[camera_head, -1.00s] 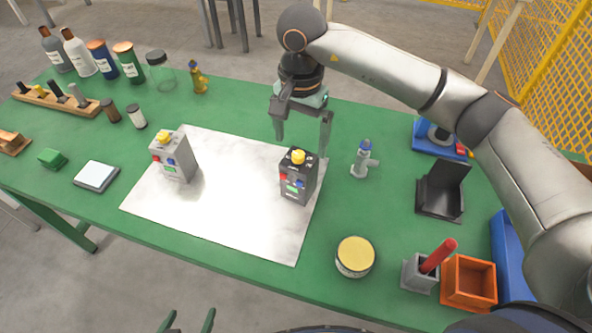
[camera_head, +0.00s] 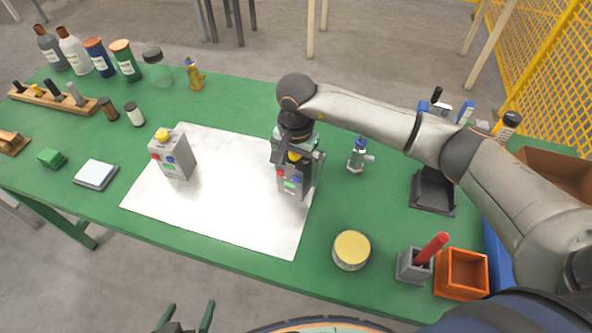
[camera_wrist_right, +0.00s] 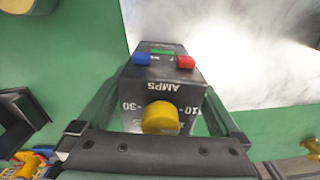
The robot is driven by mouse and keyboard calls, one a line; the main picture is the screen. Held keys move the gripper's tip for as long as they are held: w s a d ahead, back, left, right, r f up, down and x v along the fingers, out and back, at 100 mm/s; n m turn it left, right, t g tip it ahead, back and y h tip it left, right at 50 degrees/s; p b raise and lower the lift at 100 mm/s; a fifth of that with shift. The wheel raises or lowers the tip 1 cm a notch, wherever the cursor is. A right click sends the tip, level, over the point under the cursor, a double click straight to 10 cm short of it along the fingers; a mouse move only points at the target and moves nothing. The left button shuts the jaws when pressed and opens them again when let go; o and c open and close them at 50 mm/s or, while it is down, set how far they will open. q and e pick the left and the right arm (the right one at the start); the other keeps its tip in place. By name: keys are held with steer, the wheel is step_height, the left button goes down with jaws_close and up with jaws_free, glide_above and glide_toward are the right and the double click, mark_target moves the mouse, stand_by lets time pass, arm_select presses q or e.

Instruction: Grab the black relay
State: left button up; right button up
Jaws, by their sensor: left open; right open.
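The black relay (camera_head: 291,183), a dark box with a yellow knob, red and blue buttons and a green display, stands upright on the right part of the white sheet. My right gripper (camera_head: 297,170) is over it from above, open, with a finger on either side. In the right wrist view the black relay (camera_wrist_right: 165,88) sits between the fingers of my right gripper (camera_wrist_right: 160,128), its yellow knob close to the palm. A similar grey relay (camera_head: 175,158) stands on the left of the sheet. My left gripper (camera_head: 186,318) is open and empty at the bottom edge, off the table.
The white sheet (camera_head: 215,215) has clear room between the two relays. A small valve fitting (camera_head: 359,158) stands just right of my right gripper. A yellow-lidded tin (camera_head: 351,250), grey holder (camera_head: 413,267) and orange box (camera_head: 462,272) are at the front right.

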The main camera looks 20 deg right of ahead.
steer(key=shift+c, duration=0.2)
steer(key=shift+r, duration=0.1)
steer(key=c, duration=1.5)
